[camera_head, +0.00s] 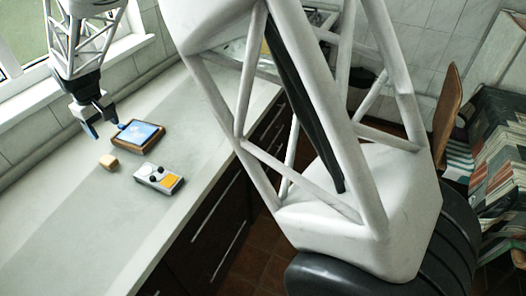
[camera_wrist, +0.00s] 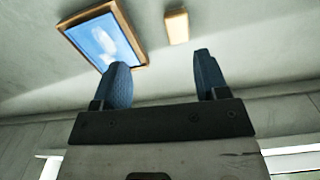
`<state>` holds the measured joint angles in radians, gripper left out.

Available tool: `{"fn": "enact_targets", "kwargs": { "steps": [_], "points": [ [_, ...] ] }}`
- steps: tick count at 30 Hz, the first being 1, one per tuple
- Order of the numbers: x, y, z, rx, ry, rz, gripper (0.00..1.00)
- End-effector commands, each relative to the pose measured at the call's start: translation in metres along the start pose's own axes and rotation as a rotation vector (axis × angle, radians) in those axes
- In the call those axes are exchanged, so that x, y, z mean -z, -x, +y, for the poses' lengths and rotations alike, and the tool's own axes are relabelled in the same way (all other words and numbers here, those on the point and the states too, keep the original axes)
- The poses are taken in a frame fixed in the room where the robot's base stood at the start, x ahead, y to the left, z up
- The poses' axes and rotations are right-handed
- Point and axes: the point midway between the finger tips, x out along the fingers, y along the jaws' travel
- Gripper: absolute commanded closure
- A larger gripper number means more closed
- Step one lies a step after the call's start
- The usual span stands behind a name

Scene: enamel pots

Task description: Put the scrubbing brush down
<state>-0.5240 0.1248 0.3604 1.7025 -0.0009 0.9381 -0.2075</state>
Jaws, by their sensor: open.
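No bristles show clearly on anything in view. A small tan block (camera_head: 108,161) lies on the pale counter; it may be the scrubbing brush, but I cannot tell. It also shows at the top of the wrist view (camera_wrist: 177,26). A wood-framed panel with a blue face (camera_head: 139,135) lies close by on the counter and shows at upper left in the wrist view (camera_wrist: 103,38). My gripper (camera_head: 103,127) is open, with its blue fingers apart and nothing between them (camera_wrist: 162,78). It is beside the framed panel, behind the tan block.
A grey device with dark knobs and an orange panel (camera_head: 158,178) lies nearer the counter's front edge. The counter (camera_head: 60,230) is bare at lower left. A tiled wall and window sill (camera_head: 75,75) run behind my gripper. A wooden chair (camera_head: 447,108) stands at right.

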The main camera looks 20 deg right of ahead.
Motion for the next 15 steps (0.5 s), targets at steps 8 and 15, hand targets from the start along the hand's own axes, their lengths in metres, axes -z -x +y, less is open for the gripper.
{"fn": "enact_targets", "kwargs": {
  "steps": [8,15],
  "points": [
    [-0.081,0.052,0.042,-0.01,-0.112,0.034,0.33],
    [-0.16,0.09,0.068,-0.022,-0.216,0.066,0.33]
  ]
}}
